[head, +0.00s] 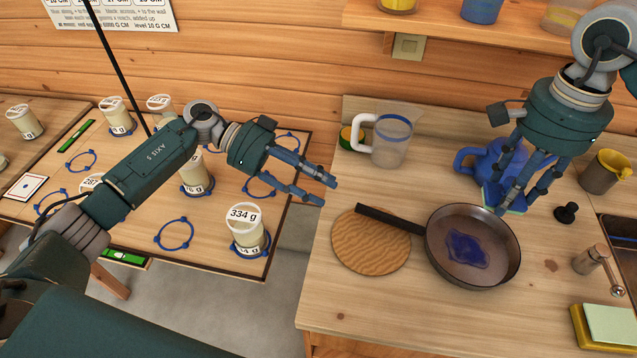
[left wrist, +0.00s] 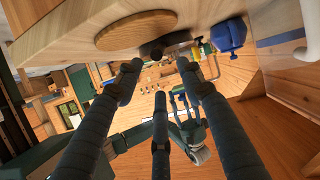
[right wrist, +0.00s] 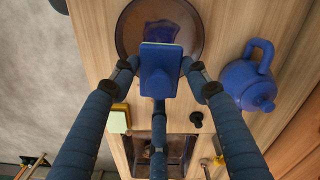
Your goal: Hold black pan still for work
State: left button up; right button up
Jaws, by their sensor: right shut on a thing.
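The black pan (head: 505,265) sits on the wooden counter, its handle (head: 392,219) pointing left over a round wooden board. A blue patch (head: 466,250) lies on its bottom. My left gripper (head: 330,193) is open and empty, just left of the handle's end and apart from it. The left wrist view shows the round handle end (left wrist: 151,50) beyond its spread fingers.
The round board (head: 370,250) lies left of the pan. A clear jug (head: 393,142) and blue teapot (head: 468,163) stand behind. A black stopper (head: 566,213), a metal grinder (head: 588,261) and sponges (head: 608,325) are at right. A gap separates the counter from the left table (head: 215,255).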

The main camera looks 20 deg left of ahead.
aim_at(369, 213)
pick_arm(q)
jog(key=shift+s+d+f, duration=0.15)
jog(key=shift+d+f, duration=0.1)
jog(key=shift+f, duration=0.05)
jog(key=x, duration=1.1)
jog(key=shift+d+f, duration=0.1)
jog(key=shift+d, duration=0.1)
grip_shut()
jog(key=c, duration=0.7)
grip_release()
jog(key=shift+c, duration=0.2)
grip_shut()
jog(key=shift+f, duration=0.1)
